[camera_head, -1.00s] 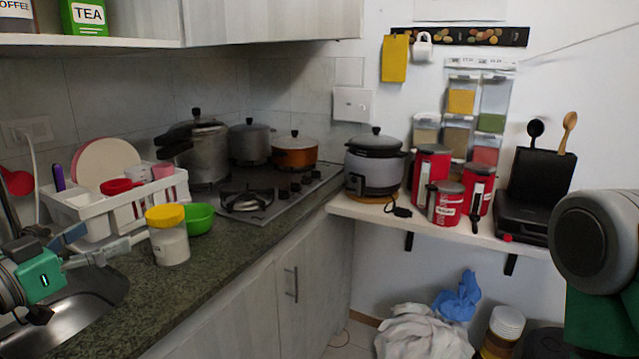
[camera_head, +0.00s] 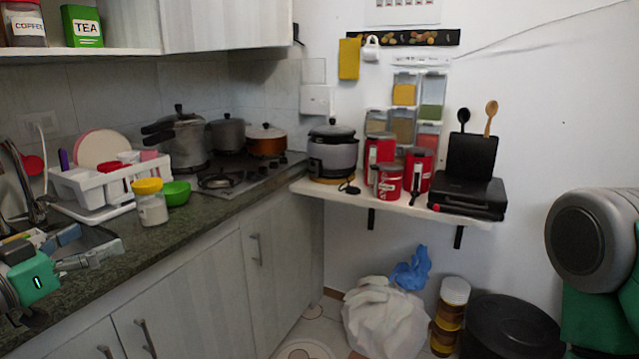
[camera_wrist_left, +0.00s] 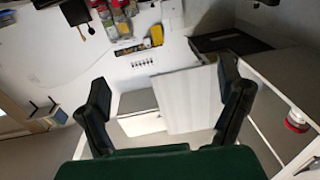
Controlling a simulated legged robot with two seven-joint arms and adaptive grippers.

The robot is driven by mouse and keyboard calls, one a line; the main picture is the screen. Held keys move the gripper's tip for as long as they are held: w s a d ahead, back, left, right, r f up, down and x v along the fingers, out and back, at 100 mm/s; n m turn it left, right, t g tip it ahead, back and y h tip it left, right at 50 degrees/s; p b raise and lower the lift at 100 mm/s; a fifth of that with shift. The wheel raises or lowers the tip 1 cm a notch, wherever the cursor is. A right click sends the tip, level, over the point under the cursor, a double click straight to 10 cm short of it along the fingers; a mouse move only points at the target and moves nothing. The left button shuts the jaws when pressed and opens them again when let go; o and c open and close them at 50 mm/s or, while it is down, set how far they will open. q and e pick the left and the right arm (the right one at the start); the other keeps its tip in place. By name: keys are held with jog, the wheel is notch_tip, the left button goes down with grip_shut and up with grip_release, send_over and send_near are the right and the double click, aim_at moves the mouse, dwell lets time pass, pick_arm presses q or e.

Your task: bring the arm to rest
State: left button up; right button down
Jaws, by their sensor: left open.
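My left gripper (camera_head: 92,256) is at the lower left in the head view, over the counter near the sink. In the left wrist view its two dark fingers (camera_wrist_left: 168,108) stand wide apart with nothing between them. The spice dispensers (camera_head: 404,126) hang on the wall above the shelf, with yellow and green contents in the upper ones. A jar with a yellow lid (camera_head: 151,203) stands on the counter, to the right of the gripper and apart from it. A grey rounded part at the right edge appears to be my other arm; no right fingers show.
A white dish rack (camera_head: 104,183) and a green bowl (camera_head: 177,193) stand on the counter. Pots (camera_head: 188,146) sit by the stove. The wall shelf (camera_head: 390,199) holds a cooker, red canisters and a black grill. A white bag (camera_head: 385,318) lies on the floor.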

pick_arm(q)
jog(key=s+d+f+n+g+y+b, duration=0.1)
jog(key=s+d+f+g+b, duration=0.15)
jog(key=f, duration=0.75)
jog(key=s+d+f+g+y+b, duration=0.1)
jog(key=s+d+f+g, duration=0.2)
jog(key=f, duration=0.7)
jog(key=s+d+f+n+g+y+b, duration=0.15)
jog(key=f+g, duration=0.25)
jog(key=f, duration=0.6)
jog(key=s+d+f+g+y+b, duration=0.1)
jog(key=s+d+f+g, duration=0.1)
jog(key=s+f, duration=0.7)
jog(key=s+d+f+g+y+b, duration=0.1)
jog(key=s+d+f+g+b, duration=0.1)
jog(key=s+f+g, duration=0.3)
jog(key=s+f, duration=0.3)
jog(key=s, duration=0.4)
jog(key=shift+s+d+f, duration=0.25)
jog(key=shift+f, duration=0.1)
jog(key=shift+d+n, duration=0.1)
jog(key=shift+n, duration=0.15)
jog(key=shift+w+a, duration=0.15)
jog(key=shift+a, duration=0.05)
